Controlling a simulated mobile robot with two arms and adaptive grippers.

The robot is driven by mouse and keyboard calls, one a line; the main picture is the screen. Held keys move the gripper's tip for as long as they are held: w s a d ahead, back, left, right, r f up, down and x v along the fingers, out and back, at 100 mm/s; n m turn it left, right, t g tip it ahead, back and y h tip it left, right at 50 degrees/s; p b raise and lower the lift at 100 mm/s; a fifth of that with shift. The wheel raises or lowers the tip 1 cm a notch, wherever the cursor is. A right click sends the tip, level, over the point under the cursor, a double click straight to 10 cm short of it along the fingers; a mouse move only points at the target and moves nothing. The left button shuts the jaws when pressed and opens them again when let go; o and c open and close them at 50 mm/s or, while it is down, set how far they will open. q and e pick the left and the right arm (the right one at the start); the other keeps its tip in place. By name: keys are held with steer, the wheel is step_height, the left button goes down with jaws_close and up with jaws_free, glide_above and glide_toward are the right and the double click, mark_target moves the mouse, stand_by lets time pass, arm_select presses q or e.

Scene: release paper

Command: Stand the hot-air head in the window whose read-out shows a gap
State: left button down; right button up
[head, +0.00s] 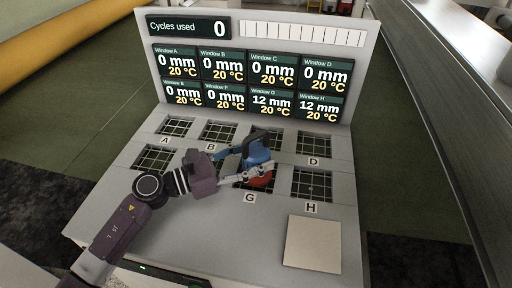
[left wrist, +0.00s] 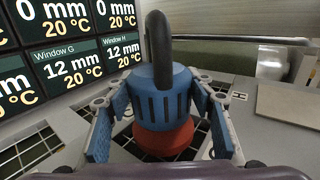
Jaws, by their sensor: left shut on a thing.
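The hot-air head (head: 257,152) is blue with a red base and a black handle. My left gripper (head: 253,164) is shut on its blue body and holds it upright over window G (head: 241,186). In the left wrist view the head (left wrist: 158,92) stands between the two fingers (left wrist: 160,105). I cannot tell whether the red base touches the grid. The read-outs for window G (head: 270,101) and window H (head: 316,105) both show 12 mm and 20 °C. The other windows show 0 mm and 20 °C. My right gripper is not in view.
Window H (head: 312,184) is bare, right of G. Windows A (head: 175,126), B (head: 218,131), D (head: 313,144) and E (head: 153,158) show bare grids. The head and arm partly hide C and F. A cream pad (head: 313,244) lies front right. "Cycles used" (head: 188,27) reads 0.

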arm_select(q)
steer(key=shift+r, duration=0.25)
steer(key=shift+f, duration=0.15)
steer(key=c, duration=0.9)
jaws_free()
steer(key=shift+s+f, duration=0.1)
steer(key=shift+f, duration=0.05)
steer(key=b+v, duration=0.2)
steer(key=v, duration=0.4)
steer(key=shift+s+a, duration=0.1)
steer(key=shift+a, duration=0.3)
steer(key=shift+s+a+b, duration=0.15)
steer(key=shift+a+b, duration=0.15)
